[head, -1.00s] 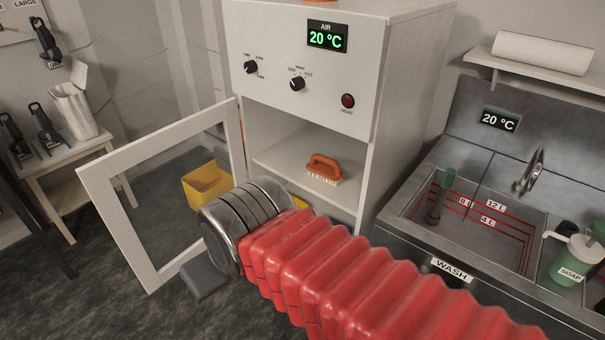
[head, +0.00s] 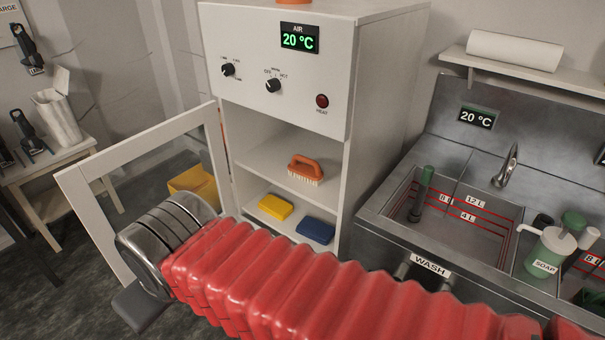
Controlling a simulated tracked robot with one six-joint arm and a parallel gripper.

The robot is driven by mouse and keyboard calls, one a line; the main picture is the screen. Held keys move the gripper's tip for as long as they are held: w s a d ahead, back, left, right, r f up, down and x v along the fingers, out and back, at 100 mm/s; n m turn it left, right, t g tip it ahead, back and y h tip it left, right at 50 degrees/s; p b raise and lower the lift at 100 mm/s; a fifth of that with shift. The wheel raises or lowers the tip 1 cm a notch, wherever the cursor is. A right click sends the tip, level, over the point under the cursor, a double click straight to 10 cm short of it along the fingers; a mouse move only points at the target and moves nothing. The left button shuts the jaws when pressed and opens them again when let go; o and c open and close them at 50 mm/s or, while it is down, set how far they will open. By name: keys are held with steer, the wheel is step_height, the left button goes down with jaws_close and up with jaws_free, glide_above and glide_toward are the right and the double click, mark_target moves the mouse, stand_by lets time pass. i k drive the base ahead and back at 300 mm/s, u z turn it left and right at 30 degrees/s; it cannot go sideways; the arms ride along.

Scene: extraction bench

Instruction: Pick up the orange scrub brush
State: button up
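The orange scrub brush (head: 305,170) lies bristles down on the upper shelf of the open white cabinet (head: 335,110), its handle up. My arm, in a red ribbed sleeve, crosses the lower part of the head view and ends at a metal wrist at the left, in front of the open cabinet door. A grey part of my gripper (head: 143,305) shows below the wrist, low at the left and well apart from the brush. Its fingertips cannot be made out, so whether it is open or shut does not show.
A yellow sponge (head: 275,207) and a blue sponge (head: 315,231) lie on the lower shelf. The framed door (head: 85,215) stands open at the left, with a yellow bin (head: 195,184) behind it. A sink (head: 465,235) and soap bottle (head: 549,250) are at the right.

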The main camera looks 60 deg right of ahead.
mark_target(314, 175)
steer(key=z, duration=0.05)
steer(key=i, duration=1)
steer(key=u, duration=0.05)
